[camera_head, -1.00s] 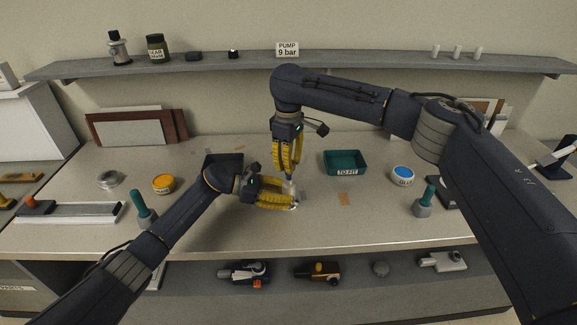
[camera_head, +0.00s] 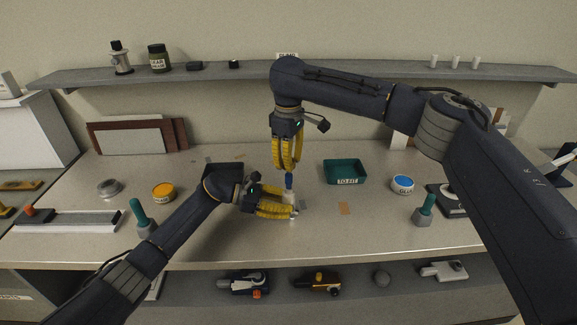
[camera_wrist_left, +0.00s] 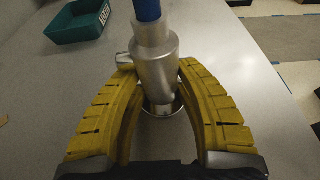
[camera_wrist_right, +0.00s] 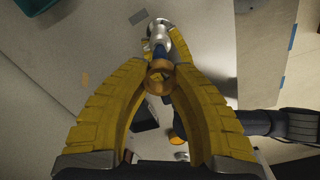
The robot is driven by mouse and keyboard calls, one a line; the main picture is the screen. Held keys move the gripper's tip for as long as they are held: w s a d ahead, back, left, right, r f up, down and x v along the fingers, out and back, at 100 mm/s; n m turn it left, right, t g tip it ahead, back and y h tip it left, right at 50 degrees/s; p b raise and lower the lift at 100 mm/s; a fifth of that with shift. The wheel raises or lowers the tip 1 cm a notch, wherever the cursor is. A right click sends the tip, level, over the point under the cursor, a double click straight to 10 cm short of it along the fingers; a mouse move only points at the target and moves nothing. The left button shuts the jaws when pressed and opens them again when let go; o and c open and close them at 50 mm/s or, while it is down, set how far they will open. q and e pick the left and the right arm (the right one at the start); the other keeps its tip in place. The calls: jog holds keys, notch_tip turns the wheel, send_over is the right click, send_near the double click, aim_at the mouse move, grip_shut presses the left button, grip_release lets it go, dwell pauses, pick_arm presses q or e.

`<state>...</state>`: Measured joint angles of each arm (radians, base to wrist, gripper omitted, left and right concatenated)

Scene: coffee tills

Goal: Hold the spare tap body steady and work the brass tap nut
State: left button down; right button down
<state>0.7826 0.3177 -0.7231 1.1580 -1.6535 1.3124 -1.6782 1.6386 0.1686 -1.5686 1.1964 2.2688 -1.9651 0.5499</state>
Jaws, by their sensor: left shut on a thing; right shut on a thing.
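The silver tap body (camera_wrist_left: 156,70) stands upright on the bench, and a blue stem (camera_wrist_left: 146,10) rises from its top. My left gripper (camera_head: 291,208) is shut on the tap body (camera_head: 289,196), low down, with a yellow finger on each side. My right gripper (camera_head: 287,168) points straight down above it, shut on the brass tap nut (camera_wrist_right: 159,77). The blue stem (camera_head: 288,182) shows between the right fingertips and the tap body. I cannot tell whether the nut is around the stem or just above it.
A green tray (camera_head: 345,170) marked "TO FIT" and a blue-topped tin (camera_head: 402,184) stand to the right. A yellow tin (camera_head: 163,192) and a green-handled tool (camera_head: 141,213) are at left. A dark tray lies behind my left wrist.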

dwell(0.3)
pick_arm(q)
jog(key=c, duration=0.9)
grip_release()
jog(key=shift+a, duration=0.1)
jog(key=v, duration=1.1)
jog(key=shift+a+r, duration=0.15)
jog(key=shift+a, duration=0.2)
